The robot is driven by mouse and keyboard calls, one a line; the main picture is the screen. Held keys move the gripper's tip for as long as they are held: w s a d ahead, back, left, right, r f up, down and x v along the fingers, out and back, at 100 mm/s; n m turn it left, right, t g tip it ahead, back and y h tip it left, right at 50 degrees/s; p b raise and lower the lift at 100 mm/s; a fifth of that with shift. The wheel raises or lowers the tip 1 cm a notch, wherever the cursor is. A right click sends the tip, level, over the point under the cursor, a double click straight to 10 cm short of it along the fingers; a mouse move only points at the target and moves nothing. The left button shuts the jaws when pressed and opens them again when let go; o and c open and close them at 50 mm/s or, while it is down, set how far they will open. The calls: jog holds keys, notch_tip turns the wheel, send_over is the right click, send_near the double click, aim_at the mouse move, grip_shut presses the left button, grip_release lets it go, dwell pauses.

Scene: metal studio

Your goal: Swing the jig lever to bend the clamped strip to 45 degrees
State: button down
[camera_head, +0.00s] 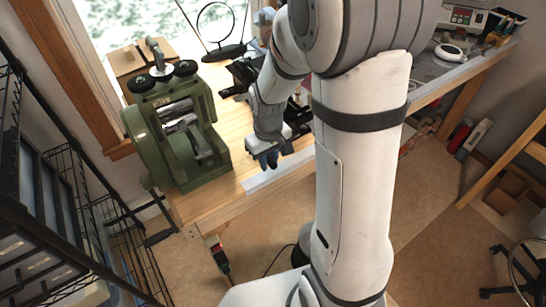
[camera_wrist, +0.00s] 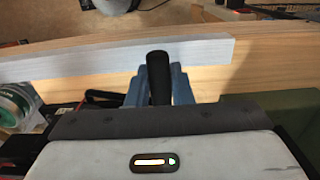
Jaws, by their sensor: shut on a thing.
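My gripper (camera_head: 268,160) is low over the front part of the wooden bench, and its blue fingers also show in the wrist view (camera_wrist: 158,88). The fingers are shut on a black rounded handle (camera_wrist: 158,72), one on each side of it. It looks like the jig lever's grip. The rest of the lever, the jig body and the clamped strip cannot be made out; my arm and wrist cover much of that area. The strip's bend angle cannot be told.
A pale grey bar (camera_head: 280,172) runs along the wooden bench's (camera_head: 205,205) front edge, just beyond the handle in the wrist view (camera_wrist: 90,60). A green rolling machine (camera_head: 175,130) stands left of my gripper. A black wire rack (camera_head: 70,180) is at far left.

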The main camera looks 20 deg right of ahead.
jog(key=shift+a+r+p, duration=0.25)
jog(key=shift+r+p, duration=0.05)
jog(key=shift+r, duration=0.5)
jog(key=shift+s+a+r+p, duration=0.1)
jog(key=shift+r+p, duration=0.25)
jog(key=shift+r, duration=0.15)
jog(key=shift+s+a+r+p, duration=0.1)
jog(key=shift+r+p, duration=0.25)
jog(key=shift+r, duration=0.15)
jog(key=shift+a+r+p, duration=0.1)
jog(key=shift+r+p, duration=0.6)
jog(key=shift+r, duration=0.35)
